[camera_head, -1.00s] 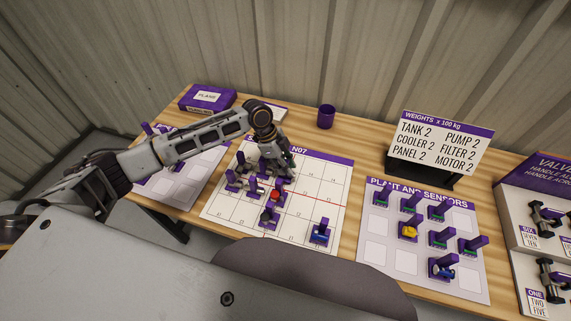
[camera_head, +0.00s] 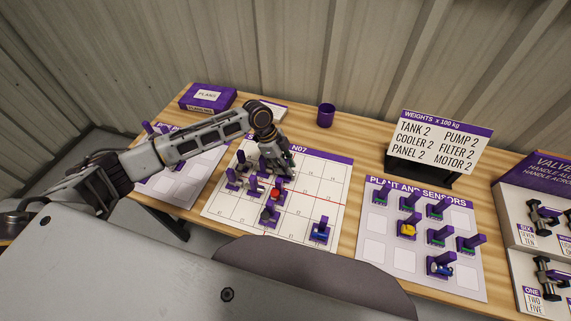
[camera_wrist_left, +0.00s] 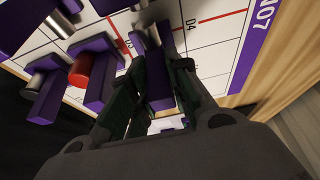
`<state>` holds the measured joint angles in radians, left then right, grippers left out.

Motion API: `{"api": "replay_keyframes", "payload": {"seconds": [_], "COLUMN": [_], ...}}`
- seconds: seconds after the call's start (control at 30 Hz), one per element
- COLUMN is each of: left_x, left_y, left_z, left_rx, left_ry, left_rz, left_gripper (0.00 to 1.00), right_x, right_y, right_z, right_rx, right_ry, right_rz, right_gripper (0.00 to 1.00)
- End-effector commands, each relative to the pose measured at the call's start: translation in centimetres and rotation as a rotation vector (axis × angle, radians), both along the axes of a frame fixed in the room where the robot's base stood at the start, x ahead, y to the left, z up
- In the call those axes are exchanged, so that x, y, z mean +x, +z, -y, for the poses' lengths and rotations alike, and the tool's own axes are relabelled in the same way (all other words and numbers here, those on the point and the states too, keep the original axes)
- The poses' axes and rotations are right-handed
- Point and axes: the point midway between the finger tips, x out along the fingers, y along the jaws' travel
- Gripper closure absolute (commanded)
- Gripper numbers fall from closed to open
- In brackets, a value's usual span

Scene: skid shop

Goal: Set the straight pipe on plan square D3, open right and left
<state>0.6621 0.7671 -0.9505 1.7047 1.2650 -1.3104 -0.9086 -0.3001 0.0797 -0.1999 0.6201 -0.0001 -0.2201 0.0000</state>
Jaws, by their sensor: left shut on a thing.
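My left gripper (camera_head: 284,174) is over the plan sheet (camera_head: 325,180), near the middle of its upper half. In the left wrist view its fingers (camera_wrist_left: 158,75) are shut on the purple upright handle of a piece with a grey pipe end, the straight pipe (camera_wrist_left: 139,40). The pipe is low at the sheet beside a printed D3 label, with D4 to its right. The fingers hide most of it, so I cannot tell whether it touches the sheet. My right gripper is not in view.
Several purple-handled pieces crowd the left of the sheet, including one with a red part (camera_head: 276,195). A blue piece (camera_head: 320,232) stands near its front. The plant and sensors sheet (camera_head: 375,255) and weights sign (camera_head: 437,140) are right. A purple cup (camera_head: 326,115) stands behind.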

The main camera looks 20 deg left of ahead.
Motion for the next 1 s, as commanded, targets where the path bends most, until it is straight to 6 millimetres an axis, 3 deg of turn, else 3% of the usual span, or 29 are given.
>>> {"api": "replay_keyframes", "payload": {"seconds": [1.0], "left_x": [-0.01], "left_y": [-0.59], "left_z": [0.04], "left_rx": [-0.001], "left_ry": [0.0], "left_rz": [0.0], "left_gripper": [1.0], "right_x": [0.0], "right_y": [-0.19], "right_z": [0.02], "right_rx": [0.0], "right_ry": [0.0], "right_rz": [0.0], "right_gripper": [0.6]}}
